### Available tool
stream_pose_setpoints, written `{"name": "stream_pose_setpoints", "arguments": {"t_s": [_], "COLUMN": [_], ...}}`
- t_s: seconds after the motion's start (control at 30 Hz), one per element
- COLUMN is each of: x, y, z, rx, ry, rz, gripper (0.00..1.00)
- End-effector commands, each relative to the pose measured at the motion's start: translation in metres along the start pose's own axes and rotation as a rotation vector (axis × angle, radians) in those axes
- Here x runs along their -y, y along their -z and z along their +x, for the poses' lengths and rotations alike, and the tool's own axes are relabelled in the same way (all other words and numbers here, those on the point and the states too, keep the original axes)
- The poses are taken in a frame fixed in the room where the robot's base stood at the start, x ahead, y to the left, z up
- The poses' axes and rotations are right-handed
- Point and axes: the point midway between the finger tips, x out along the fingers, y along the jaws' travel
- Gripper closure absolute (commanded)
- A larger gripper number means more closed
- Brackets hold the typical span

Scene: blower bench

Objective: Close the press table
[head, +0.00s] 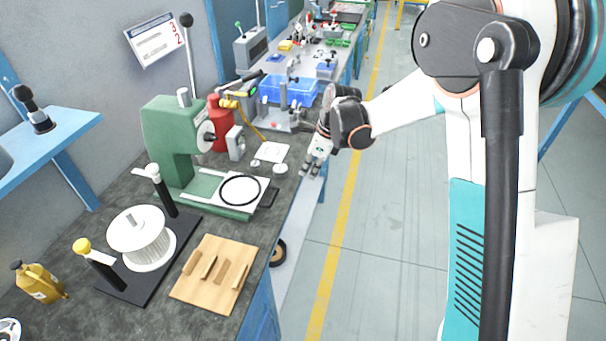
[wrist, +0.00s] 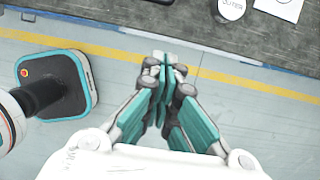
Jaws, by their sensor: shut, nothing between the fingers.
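The green press (head: 172,138) stands on the dark bench in the head view. Its press table (head: 222,191), a light sliding plate on a green base, extends toward the bench's front edge. A black ring (head: 240,190) lies on it, and a dark handle (head: 268,197) sticks out at its front right. My gripper (head: 311,170) is beyond the bench's front edge, to the right of the press table and apart from it. In the wrist view my gripper (wrist: 163,62) is shut and empty above the floor. The press table is not clearly identifiable in the wrist view.
A spool (head: 142,240) on a black stand and a wooden board (head: 214,272) stand nearer on the bench. A white paper (head: 271,152) and small round lids (head: 280,169) lie right of the press. The floor aisle is clear.

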Motion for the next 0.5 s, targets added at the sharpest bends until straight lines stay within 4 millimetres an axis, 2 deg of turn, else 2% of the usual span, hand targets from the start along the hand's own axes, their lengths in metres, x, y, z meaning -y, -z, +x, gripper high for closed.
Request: {"name": "stream_pose_setpoints", "arguments": {"t_s": [0.1, 0.43, 0.5], "x": [0.000, 0.000, 0.000], "y": [0.001, 0.001, -0.011], "z": [0.025, 0.089, 0.092], "rx": [0.000, 0.000, 0.000], "ry": [0.000, 0.001, 0.000], "rz": [-0.001, -0.003, -0.004], "gripper": [1.00, 1.00, 1.00]}}
